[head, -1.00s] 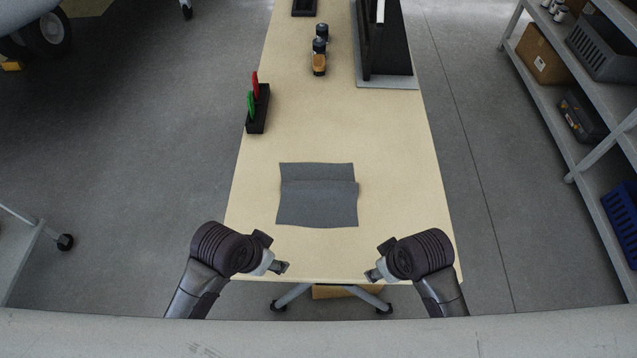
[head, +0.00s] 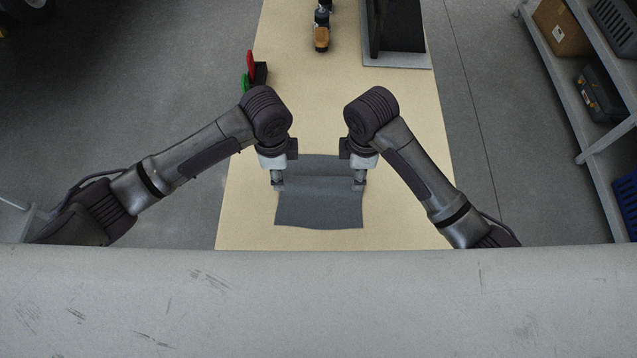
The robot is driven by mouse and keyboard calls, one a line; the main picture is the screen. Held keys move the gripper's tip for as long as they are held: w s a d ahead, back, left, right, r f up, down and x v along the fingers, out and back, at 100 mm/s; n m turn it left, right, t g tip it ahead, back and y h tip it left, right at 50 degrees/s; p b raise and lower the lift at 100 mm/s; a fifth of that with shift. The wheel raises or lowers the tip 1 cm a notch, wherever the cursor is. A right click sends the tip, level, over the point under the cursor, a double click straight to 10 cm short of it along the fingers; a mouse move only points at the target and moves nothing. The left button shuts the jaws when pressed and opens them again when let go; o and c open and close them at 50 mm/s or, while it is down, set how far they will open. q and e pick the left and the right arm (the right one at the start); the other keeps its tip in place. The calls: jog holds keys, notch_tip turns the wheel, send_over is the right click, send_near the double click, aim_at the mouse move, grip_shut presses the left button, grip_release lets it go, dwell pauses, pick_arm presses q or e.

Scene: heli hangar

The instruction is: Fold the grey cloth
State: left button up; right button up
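The grey cloth (head: 319,208) lies on the pale table, with a crease or layer edge running across it. Its far part shows between my two arms, and its far corners are partly hidden by them. My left gripper (head: 277,183) points down at the cloth's left edge, near the crease. My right gripper (head: 359,184) points down at the right edge, level with the left one. Both fingertips are at or just above the cloth. They are too small to tell whether they are open or shut, or whether they grip the fabric.
The table (head: 245,215) is bare around the cloth. A black holder with a red item (head: 250,64) and a green item stands at the far left, partly behind my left arm. An orange-brown bottle (head: 321,40) and a black stand (head: 398,30) are farther back. Shelves (head: 575,110) stand at right.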

aim_at(353, 192)
pick_arm(q)
jog(key=f, duration=0.5)
jog(key=shift+w+f, duration=0.25)
jog(key=shift+w, duration=0.05)
pick_arm(e)
jog(key=f, duration=0.5)
jog(key=shift+w+f, duration=0.25)
jog(key=shift+w, duration=0.05)
pick_arm(q)
jog(key=shift+s+f, duration=0.15)
jog(key=shift+f, duration=0.3)
pick_arm(e)
jog(key=shift+s+f, duration=0.15)
jog(key=shift+f, duration=0.3)
pick_arm(q)
jog(key=shift+f, duration=0.1)
pick_arm(e)
jog(key=shift+f, duration=0.1)
pick_arm(q)
jog(key=shift+f+b, duration=0.65)
jog(key=shift+b, duration=0.1)
pick_arm(e)
jog(key=shift+f, duration=0.65)
pick_arm(q)
jog(key=shift+r, duration=0.15)
pick_arm(e)
jog(key=shift+r, duration=0.15)
